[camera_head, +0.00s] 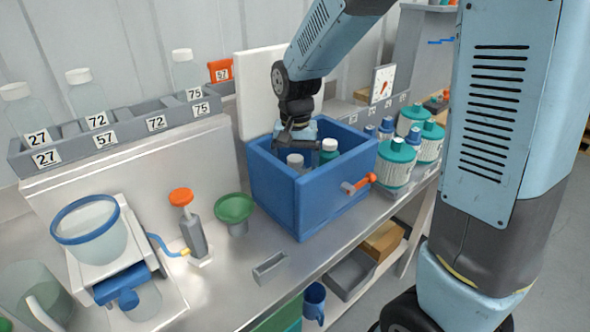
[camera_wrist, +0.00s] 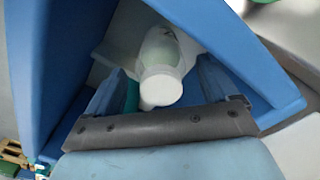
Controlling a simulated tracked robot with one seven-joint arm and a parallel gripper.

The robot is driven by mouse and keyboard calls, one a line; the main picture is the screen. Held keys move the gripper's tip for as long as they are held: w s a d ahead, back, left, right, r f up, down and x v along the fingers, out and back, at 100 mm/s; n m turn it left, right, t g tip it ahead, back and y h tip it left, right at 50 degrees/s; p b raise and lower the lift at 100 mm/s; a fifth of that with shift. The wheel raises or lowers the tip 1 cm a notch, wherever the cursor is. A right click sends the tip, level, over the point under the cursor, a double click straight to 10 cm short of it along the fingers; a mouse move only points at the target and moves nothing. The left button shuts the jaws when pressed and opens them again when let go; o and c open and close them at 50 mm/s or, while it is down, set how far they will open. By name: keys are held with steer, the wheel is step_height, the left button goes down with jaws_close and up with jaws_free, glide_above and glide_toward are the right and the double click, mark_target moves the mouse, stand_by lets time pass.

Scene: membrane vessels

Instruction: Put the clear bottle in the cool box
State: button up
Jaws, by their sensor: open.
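The blue cool box (camera_head: 300,205) stands open on the bench. A pale, see-through bottle with a white cap (camera_wrist: 160,82) is inside it; its cap also shows in the head view (camera_head: 295,160). My gripper (camera_head: 295,145) reaches down into the box over this bottle. In the wrist view my open fingers (camera_wrist: 160,88) are on either side of the cap, with a gap on the right; contact on the left is unclear. A green bottle with a white cap (camera_head: 329,150) is also in the box, to the right. The bottles' lower parts are hidden.
A grey numbered rack (camera_head: 110,140) at the left holds several clear white-capped bottles (camera_head: 85,92). Teal-capped containers (camera_head: 396,165) crowd the box's right side. An orange-handled fitting (camera_head: 358,185) juts from its front. A green funnel (camera_head: 235,208) stands to its left.

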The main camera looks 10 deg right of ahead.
step_height(320, 180, up, 10)
steer(key=shift+d+r, duration=0.1)
steer(key=s+d+r+n+t, duration=0.1)
steer(key=s+d+r+t, duration=0.1)
steer(key=s+d, duration=0.6)
steer(key=s+d+r+n+t, duration=0.1)
steer(key=s+d+r+t, duration=0.2)
steer(key=s+d, duration=0.5)
steer(key=shift+s+r+t, duration=0.3)
steer(key=shift+s+r, duration=0.25)
steer(key=shift+s, duration=0.25)
stand_by(0.4)
